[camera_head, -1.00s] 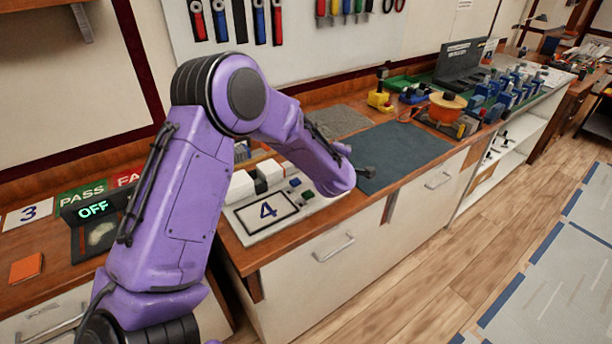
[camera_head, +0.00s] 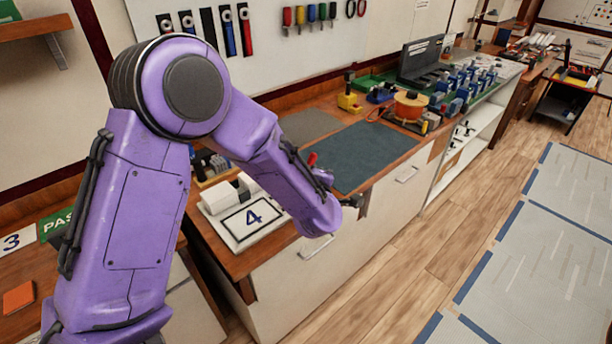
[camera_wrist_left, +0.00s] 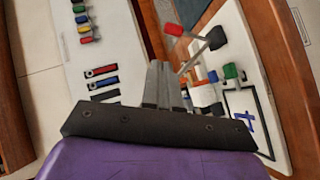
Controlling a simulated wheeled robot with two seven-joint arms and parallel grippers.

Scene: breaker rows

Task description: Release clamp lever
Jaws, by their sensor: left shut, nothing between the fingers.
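A lever with a red grip (camera_wrist_left: 173,29) stands out from the number 4 station in the left wrist view, with a thin metal arm and a black end piece (camera_wrist_left: 214,38). A red tip (camera_head: 312,159) also shows just behind my forearm in the head view. My left gripper (camera_wrist_left: 162,70) is shut and empty, its fingers close beside the lever's arm; I cannot tell whether they touch. In the head view my left gripper (camera_head: 352,200) is small and partly hidden by my wrist, near the counter's front edge. My right gripper is out of view.
The station's white board (camera_head: 232,238) carries a number 4 card (camera_head: 252,218) and a white block (camera_head: 220,197). A dark blue mat (camera_head: 365,155) lies clear to the right. Several hand tools hang on the wall panel (camera_head: 270,60). The floor (camera_head: 425,245) in front is free.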

